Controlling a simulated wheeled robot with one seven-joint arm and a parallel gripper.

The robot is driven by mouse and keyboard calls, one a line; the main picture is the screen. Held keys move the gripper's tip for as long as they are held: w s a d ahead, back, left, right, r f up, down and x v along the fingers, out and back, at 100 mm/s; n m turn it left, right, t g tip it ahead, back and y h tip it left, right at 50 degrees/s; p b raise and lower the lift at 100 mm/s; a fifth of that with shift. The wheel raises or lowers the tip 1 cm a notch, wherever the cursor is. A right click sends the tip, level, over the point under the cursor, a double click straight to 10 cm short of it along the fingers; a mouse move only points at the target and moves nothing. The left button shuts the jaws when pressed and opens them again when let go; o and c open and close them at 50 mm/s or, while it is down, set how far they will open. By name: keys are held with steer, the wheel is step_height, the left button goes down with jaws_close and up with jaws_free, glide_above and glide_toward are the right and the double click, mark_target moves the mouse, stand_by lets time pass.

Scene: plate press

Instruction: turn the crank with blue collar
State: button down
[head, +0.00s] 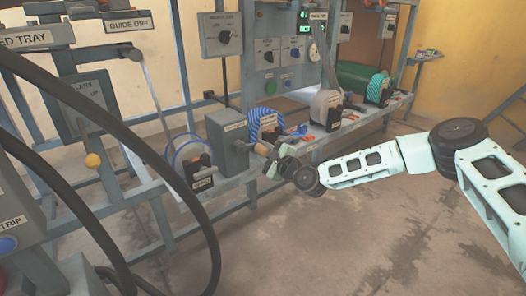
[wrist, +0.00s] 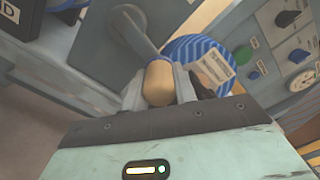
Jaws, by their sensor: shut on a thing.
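A crank with a tan knob (wrist: 158,84) and a grey arm (wrist: 138,32) sits on a grey box (wrist: 92,50) in the wrist view. In the head view the grey box (head: 228,138) stands on the frame's lower rail, and the tan knob (head: 262,148) shows at its right. My gripper (wrist: 159,88) has a finger on each side of the knob and is shut on it. It also shows in the head view (head: 266,160).
A blue ribbed reel (head: 265,122) is close behind the crank; it also shows in the wrist view (wrist: 190,55). A grey reel (head: 325,106) and a teal reel (head: 377,89) are farther right. A black hose (head: 90,120) loops at left. Floor (head: 330,240) in front is clear.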

steer(key=c, duration=1.1)
jaws_free()
steer(key=p+v, duration=0.5)
steer(key=v, duration=1.2)
steer(key=shift+s+p, duration=0.25)
steer(key=shift+p, duration=0.1)
steer(key=shift+d, duration=0.15)
